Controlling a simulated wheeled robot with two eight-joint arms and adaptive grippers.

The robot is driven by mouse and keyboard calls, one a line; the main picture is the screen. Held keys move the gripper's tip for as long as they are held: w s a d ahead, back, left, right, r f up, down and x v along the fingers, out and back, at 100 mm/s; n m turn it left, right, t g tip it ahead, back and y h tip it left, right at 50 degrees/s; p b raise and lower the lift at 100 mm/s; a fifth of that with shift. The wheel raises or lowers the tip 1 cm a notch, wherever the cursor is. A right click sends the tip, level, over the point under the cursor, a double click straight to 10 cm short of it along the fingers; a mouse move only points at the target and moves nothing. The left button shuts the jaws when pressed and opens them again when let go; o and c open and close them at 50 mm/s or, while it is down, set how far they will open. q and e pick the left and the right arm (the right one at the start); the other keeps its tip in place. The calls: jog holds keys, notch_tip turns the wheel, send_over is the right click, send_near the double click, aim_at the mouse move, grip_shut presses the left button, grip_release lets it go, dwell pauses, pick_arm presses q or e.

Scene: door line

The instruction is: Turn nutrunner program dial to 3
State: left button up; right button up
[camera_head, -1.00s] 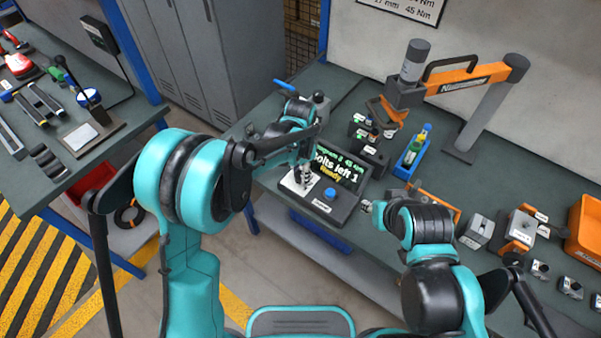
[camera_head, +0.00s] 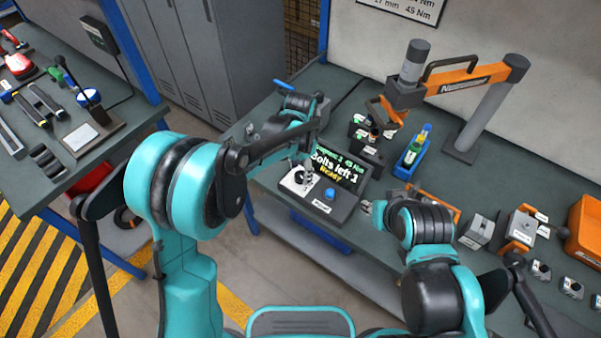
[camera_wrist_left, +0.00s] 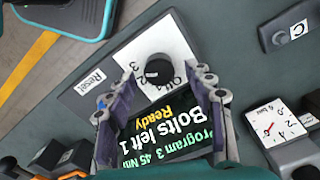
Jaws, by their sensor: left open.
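The nutrunner controller (camera_head: 318,207) is a dark box on the bench with a lit screen (camera_head: 338,170) and a white dial plate. In the left wrist view the black round program dial (camera_wrist_left: 158,70) sits on the white plate with printed numbers around it; its pointer is hard to make out. The screen (camera_wrist_left: 170,125) reads Program 3, 45 Nm, Bolts left 1, Ready. My left gripper (camera_wrist_left: 160,78) is open, its fingers either side of the dial in that view, with no clear contact. In the head view it is over the dial plate. My right gripper (camera_head: 368,207) is right of the controller, its jaws unclear.
A blue button (camera_head: 330,193) sits on the controller right of the dial. Behind it are a blue tray (camera_head: 410,160) and an orange nutrunner arm (camera_head: 465,78) on a post. Fixtures (camera_head: 480,230) and an orange bin (camera_head: 585,228) stand to the right.

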aim_at(301, 174)
pick_arm(q)
notch_tip(301, 174, up, 10)
dwell(0.3)
dwell(0.3)
